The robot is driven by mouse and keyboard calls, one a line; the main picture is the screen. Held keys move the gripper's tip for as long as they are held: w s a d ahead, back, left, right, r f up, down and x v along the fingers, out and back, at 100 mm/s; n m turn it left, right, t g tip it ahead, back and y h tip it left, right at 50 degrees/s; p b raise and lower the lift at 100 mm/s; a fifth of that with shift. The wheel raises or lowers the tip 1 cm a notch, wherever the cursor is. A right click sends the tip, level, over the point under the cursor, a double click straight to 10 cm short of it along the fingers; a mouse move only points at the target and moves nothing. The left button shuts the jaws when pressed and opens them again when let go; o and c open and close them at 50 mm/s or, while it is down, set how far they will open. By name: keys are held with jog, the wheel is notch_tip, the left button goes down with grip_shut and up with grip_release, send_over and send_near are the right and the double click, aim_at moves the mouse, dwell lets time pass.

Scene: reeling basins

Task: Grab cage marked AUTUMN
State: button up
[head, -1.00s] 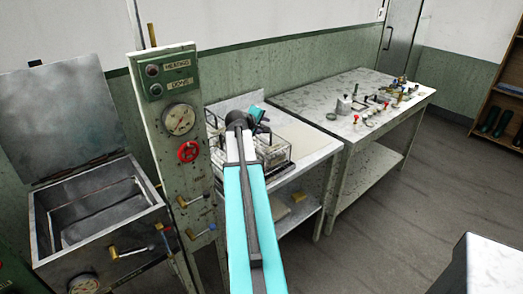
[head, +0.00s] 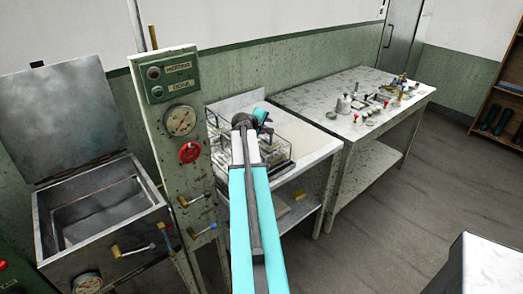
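A wire cage (head: 283,160) stands on the pale bench just right of the green control panel in the head view. My arm crosses in front of it and hides its middle. No marking on it can be read, so I cannot tell whether it says AUTUMN. The teal end of my arm, with my gripper (head: 262,117), is over the back part of the cage. The fingers are too small and hidden to show whether they are open or touching the wires.
An open metal basin (head: 100,205) stands at left. A second table (head: 345,88) with small parts is at right.

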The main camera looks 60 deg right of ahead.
grip_shut()
dwell(1.3)
